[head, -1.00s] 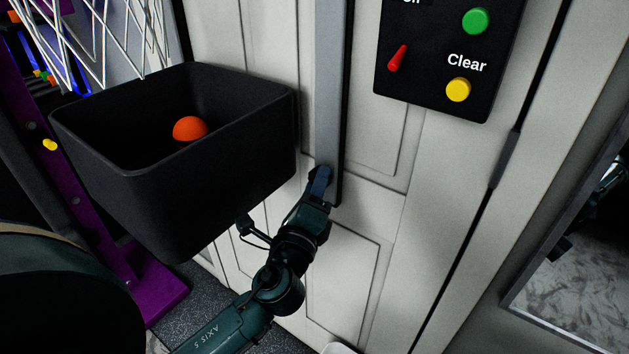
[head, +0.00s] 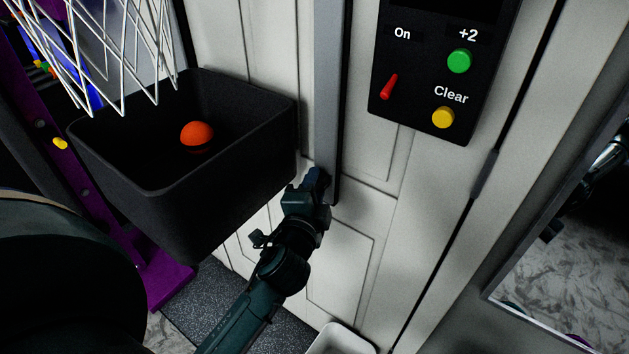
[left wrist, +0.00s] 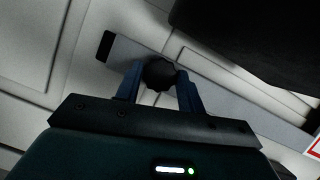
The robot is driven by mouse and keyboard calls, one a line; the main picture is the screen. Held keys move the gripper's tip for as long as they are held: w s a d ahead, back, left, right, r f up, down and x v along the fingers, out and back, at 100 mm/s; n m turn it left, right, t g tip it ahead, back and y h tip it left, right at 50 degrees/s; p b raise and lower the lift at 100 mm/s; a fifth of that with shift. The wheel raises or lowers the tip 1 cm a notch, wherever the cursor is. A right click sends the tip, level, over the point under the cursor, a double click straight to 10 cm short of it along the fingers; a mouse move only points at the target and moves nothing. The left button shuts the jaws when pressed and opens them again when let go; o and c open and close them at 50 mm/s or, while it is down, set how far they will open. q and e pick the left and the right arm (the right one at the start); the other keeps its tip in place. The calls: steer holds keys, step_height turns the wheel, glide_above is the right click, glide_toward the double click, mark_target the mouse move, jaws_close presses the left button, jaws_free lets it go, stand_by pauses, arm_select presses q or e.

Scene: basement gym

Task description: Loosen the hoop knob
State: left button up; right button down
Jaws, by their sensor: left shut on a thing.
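The black hoop knob (left wrist: 160,75) shows in the left wrist view, at the grey metal rail (left wrist: 225,93). My left gripper (left wrist: 160,82) has its two blue fingers on either side of the knob and is shut on it. In the head view my left gripper (head: 319,182) is at the lower end of the upright grey rail (head: 328,90), and its fingers hide the knob. The white hoop net (head: 105,45) hangs at the upper left. My right gripper is not in view.
A black bin (head: 180,200) with an orange ball (head: 197,134) stands close left of my gripper. A black control panel (head: 432,75) with a red switch and two buttons is on the white panelled wall (head: 345,260). A mirror (head: 590,270) is at the right.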

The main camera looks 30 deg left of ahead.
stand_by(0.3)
arm_select(q)
steer(key=o, duration=1)
steer(key=shift+c, duration=0.2)
